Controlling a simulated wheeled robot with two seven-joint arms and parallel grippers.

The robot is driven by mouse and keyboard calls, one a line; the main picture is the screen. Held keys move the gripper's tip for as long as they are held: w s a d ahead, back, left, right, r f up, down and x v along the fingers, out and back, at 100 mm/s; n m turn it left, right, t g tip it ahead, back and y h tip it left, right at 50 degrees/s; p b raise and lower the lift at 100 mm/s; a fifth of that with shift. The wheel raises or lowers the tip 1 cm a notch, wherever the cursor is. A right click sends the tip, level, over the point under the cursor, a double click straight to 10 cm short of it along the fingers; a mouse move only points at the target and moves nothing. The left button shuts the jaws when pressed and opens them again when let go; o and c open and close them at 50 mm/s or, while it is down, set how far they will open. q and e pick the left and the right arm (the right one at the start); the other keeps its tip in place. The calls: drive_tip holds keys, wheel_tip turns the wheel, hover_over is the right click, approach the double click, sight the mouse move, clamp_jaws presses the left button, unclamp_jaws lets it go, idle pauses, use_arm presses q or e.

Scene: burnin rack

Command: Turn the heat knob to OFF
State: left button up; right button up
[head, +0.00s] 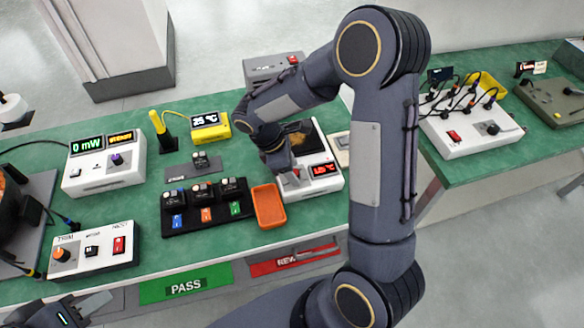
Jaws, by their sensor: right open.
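A white heater unit (326,185) with a dark top plate and a red lit display (324,170) stands near the middle of the left green bench. My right gripper (291,181) points down at the left part of its front panel, open. The heat knob cannot be made out; the gripper covers that part of the panel. I cannot tell whether the fingers touch a knob. My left gripper (88,305) is at the bottom left corner, partly cut off, away from the heater; its opening is unclear.
An orange tray (268,206) lies just left of the heater. A black rack (207,216) with several modules is further left. A white box with an orange knob (61,255) and a meter box (104,172) stand at left. My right arm crosses the middle.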

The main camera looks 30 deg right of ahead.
drive_tip(key=v, duration=0.7)
drive_tip(key=shift+r, duration=0.25)
drive_tip(key=s+r+m+t+y, duration=0.4)
drive_tip(key=s+m, duration=0.3)
drive_tip(key=s, duration=0.2)
drive_tip(key=s+a+r+m+t+y, duration=0.1)
drive_tip(key=s+r+m+t+y, duration=0.2)
drive_tip(key=s+m, duration=0.5)
drive_tip(key=shift+s+a+r+t+y, duration=0.25)
drive_tip(key=shift+s+r+t+y, duration=0.2)
drive_tip(key=shift+s, duration=0.45)
